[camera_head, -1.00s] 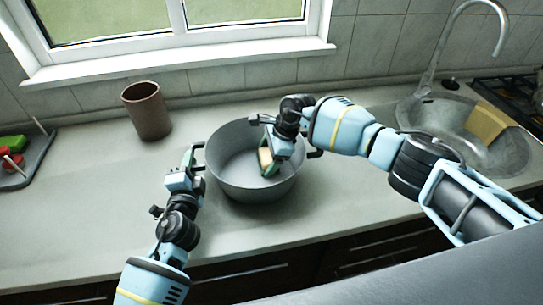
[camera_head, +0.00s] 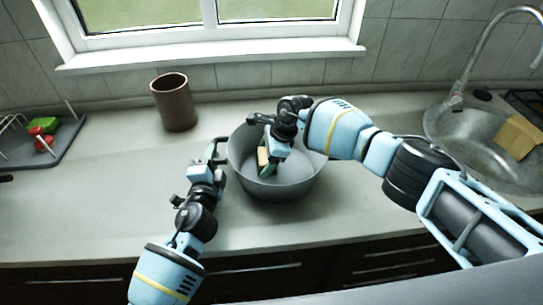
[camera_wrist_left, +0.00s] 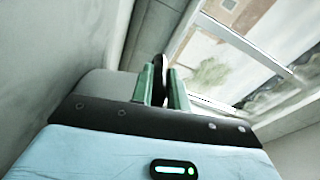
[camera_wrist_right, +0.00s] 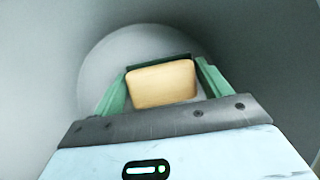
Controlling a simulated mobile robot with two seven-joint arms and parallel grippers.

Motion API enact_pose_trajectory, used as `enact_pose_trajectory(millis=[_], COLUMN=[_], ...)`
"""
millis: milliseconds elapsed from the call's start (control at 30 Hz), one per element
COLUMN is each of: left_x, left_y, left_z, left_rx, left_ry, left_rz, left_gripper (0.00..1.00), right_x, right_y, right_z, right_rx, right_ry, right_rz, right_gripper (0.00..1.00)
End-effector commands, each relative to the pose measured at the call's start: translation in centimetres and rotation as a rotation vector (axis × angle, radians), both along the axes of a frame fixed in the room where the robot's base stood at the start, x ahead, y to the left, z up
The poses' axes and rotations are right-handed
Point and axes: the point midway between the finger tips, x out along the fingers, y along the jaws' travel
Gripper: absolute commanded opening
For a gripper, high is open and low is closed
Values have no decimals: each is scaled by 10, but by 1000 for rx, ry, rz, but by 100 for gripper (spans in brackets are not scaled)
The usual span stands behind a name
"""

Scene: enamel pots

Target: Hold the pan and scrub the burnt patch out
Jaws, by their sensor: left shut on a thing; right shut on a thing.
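The grey pan (camera_head: 290,188) stands on the counter, with a handle on its left side. My left gripper (camera_head: 213,156) is shut on that black handle, which shows end-on between the green fingers in the left wrist view (camera_wrist_left: 159,78). My right gripper (camera_head: 267,162) reaches down inside the pan and is shut on a tan sponge (camera_wrist_right: 162,84). The sponge is over the pan's floor, left of its middle in the head view; I cannot tell whether it touches. No burnt patch can be made out; the sponge and gripper hide part of the floor.
A brown cup (camera_head: 174,103) stands behind the pan to the left. A grey rack (camera_head: 66,145) with red and green items is at the far left. The sink (camera_head: 470,130) with a tan board is at the right. The counter left of the pan is clear.

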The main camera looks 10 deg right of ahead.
Motion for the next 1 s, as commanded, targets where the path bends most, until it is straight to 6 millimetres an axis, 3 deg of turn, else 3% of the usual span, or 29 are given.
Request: enact_pose_trajectory(millis=[333, 1000], left_x=[1, 0], left_y=[-1, 0], left_z=[3, 2], left_rx=[-2, -1], left_ry=[-6, -4], left_rz=[-1, -1], left_gripper=[0, 0], right_x=[1, 1], right_y=[0, 0], right_z=[6, 76], right_rx=[0, 1], right_ry=[-2, -4], right_rz=[-1, -1], right_gripper=[58, 58])
